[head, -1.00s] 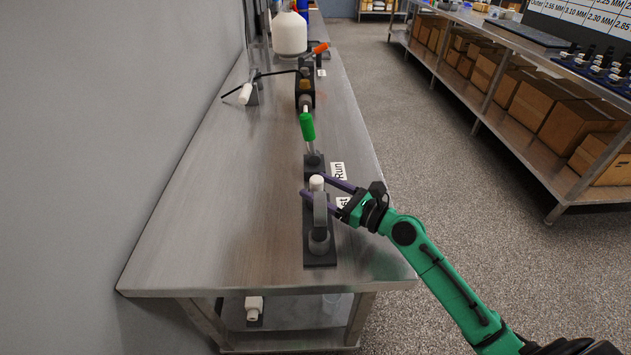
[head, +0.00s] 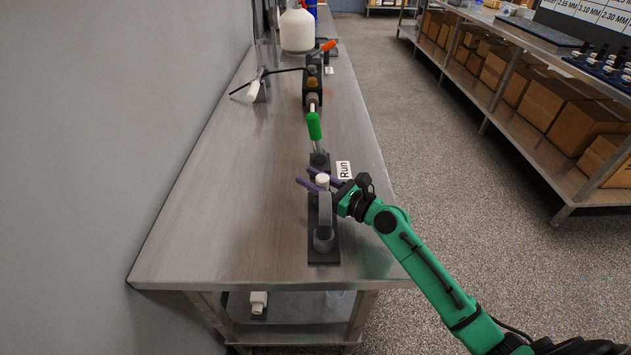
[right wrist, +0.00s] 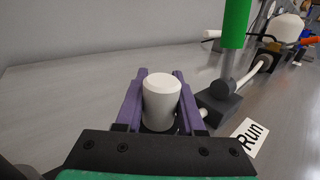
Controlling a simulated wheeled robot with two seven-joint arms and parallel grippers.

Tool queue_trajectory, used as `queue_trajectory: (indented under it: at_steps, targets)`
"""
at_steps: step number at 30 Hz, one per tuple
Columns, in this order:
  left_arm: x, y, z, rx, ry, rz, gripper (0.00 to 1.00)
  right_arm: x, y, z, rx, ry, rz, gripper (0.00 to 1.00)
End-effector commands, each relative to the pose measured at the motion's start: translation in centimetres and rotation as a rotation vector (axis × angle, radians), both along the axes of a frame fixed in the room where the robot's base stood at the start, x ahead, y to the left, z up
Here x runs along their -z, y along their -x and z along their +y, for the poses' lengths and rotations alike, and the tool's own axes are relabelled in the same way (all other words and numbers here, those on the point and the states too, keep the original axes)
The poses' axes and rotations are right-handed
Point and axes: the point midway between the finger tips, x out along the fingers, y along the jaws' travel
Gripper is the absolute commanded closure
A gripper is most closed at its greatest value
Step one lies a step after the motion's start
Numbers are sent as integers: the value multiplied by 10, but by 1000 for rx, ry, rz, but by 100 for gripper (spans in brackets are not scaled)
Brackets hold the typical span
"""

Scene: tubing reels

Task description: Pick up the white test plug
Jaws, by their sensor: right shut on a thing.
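The white test plug (head: 322,180) is a short white cylinder, upright near the front end of the bench fixtures. It also shows large in the right wrist view (right wrist: 161,100). My right gripper (head: 304,175) has its purple fingers on either side of the plug, shut on it. The fingers also flank it in the right wrist view (right wrist: 160,76). The plug's lower end is hidden, so I cannot tell whether it touches the dark stand (head: 324,257) with the grey curved post. My left gripper is not in view.
A green-handled valve (head: 314,127) stands just beyond the plug, beside the "Run" label (head: 343,170). A white reservoir (head: 297,31) and an orange-handled part (head: 327,46) are farther back. The metal bench (head: 215,190) is clear on the left.

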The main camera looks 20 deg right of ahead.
Motion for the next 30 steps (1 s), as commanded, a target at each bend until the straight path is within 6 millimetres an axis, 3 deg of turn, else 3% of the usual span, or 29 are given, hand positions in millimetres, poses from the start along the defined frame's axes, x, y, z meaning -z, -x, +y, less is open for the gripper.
queue_trajectory:
  at_steps: [7, 12, 18, 24, 30]
  targets:
    - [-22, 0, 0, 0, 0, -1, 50, -48, 0, 1, -1, -2, -6, 100]
    - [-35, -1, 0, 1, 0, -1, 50, -104, 0, 1, 0, -4, -10, 100]
    - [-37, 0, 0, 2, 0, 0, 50, -167, 0, 0, 0, -2, -9, 100]
    - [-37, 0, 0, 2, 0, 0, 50, -196, 0, 0, 0, -1, -3, 100]
    - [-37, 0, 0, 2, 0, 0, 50, -198, 0, 0, 1, -1, -2, 100]
